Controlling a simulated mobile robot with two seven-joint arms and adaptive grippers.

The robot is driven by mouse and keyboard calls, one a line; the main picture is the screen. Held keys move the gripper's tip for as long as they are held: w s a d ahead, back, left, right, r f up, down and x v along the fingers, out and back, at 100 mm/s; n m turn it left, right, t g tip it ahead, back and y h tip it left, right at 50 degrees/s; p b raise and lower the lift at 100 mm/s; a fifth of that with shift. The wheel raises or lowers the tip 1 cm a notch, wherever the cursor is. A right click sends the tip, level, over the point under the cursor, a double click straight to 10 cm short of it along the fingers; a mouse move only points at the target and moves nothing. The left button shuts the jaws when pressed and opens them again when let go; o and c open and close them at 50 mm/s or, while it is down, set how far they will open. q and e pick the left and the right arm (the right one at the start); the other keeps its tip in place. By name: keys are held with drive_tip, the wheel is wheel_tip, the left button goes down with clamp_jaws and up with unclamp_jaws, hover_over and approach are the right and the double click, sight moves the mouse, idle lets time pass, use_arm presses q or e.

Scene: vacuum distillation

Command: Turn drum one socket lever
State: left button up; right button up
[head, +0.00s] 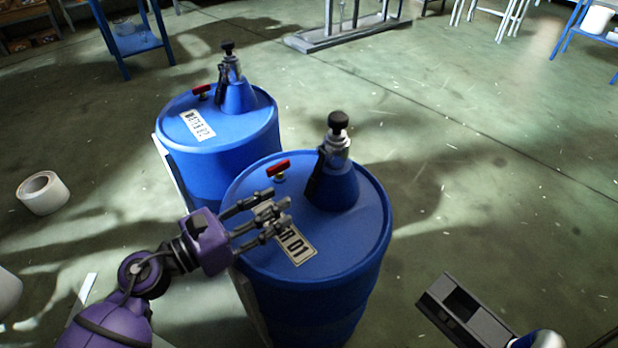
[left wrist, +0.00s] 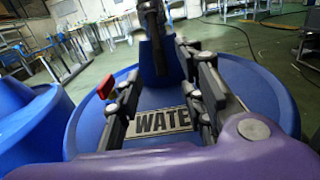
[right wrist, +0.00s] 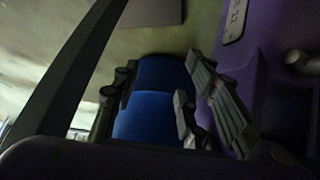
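Drum one (head: 368,230), blue with a "01" label, stands at the front. Its blue cone-shaped socket (head: 337,190) has a silver neck and black knob. The black socket lever (head: 314,178) hangs down the left side of the socket. The lever also shows upright in the left wrist view (left wrist: 156,35). My left gripper (head: 281,212) is open and empty above the lid and label, left of and in front of the lever, apart from it.
A red-handled valve (head: 278,168) sits on drum one's lid, left of the socket. A second blue drum (head: 225,165), labelled "02", stands behind left with its own socket and red valve. A white roll (head: 43,192) lies on the floor.

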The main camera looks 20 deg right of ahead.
sight(310, 183)
use_arm(q)
drive_tip(key=x, duration=1)
drive_tip(key=shift+w, duration=0.15)
clamp_jaws()
